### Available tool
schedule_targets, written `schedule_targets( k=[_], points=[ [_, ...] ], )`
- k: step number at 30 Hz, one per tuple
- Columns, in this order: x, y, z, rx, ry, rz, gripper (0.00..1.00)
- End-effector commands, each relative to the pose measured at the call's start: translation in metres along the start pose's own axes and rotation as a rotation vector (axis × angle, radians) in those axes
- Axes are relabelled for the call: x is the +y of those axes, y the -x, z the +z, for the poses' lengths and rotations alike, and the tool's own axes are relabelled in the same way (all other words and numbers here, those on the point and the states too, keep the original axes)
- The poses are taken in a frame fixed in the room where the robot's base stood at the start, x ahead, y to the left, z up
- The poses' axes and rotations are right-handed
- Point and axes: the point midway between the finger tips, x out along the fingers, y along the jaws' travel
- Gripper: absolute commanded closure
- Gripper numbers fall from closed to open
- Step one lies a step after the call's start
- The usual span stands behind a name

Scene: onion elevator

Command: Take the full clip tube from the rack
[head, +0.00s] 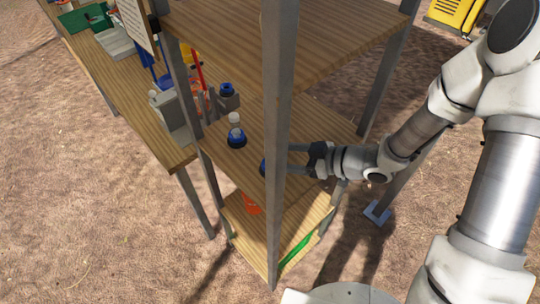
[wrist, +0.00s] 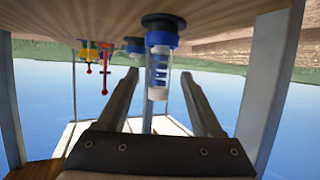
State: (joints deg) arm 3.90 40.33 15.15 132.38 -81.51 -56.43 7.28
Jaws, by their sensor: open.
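In the wrist view, a clear tube (wrist: 157,78) with several blue clips inside and white and blue end parts stands between the fingers of my gripper (wrist: 159,78). The fingers are open, one on each side of the tube, and I see gaps beside it. The tube sits in a dark round holder (wrist: 164,21) on the wooden shelf, which appears upside down here. In the head view, my gripper (head: 292,161) reaches in from the right at the rack. The front post hides its fingertips and most of the tube; a bit of blue (head: 263,167) shows left of the post.
A second holder (head: 236,139) with a blue ring and white top stands farther left on the same shelf (head: 255,112). The metal post (head: 278,130) rises close to my gripper. An upper shelf (head: 330,30) lies above. Grey and blue containers (head: 175,110) stand on the left table.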

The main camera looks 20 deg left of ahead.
Motion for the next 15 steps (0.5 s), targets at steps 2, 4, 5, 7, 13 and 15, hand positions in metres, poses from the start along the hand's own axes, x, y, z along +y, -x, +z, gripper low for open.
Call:
schedule_targets(
  k=[2, 4, 5, 7, 13, 15],
  points=[
    [0.0, -0.01, 0.0, 0.001, 0.002, -0.002, 0.33],
    [0.0, -0.015, 0.0, 0.0, 0.002, -0.001, 0.33],
    [0.0, -0.016, 0.0, 0.0, 0.002, 0.0, 0.33],
    [0.0, -0.019, 0.0, 0.0, 0.001, 0.0, 0.33],
    [-0.001, -0.047, 0.0, 0.0, 0.0, -0.003, 0.33],
    [0.0, -0.057, 0.0, 0.001, 0.001, -0.002, 0.33]
  ],
)
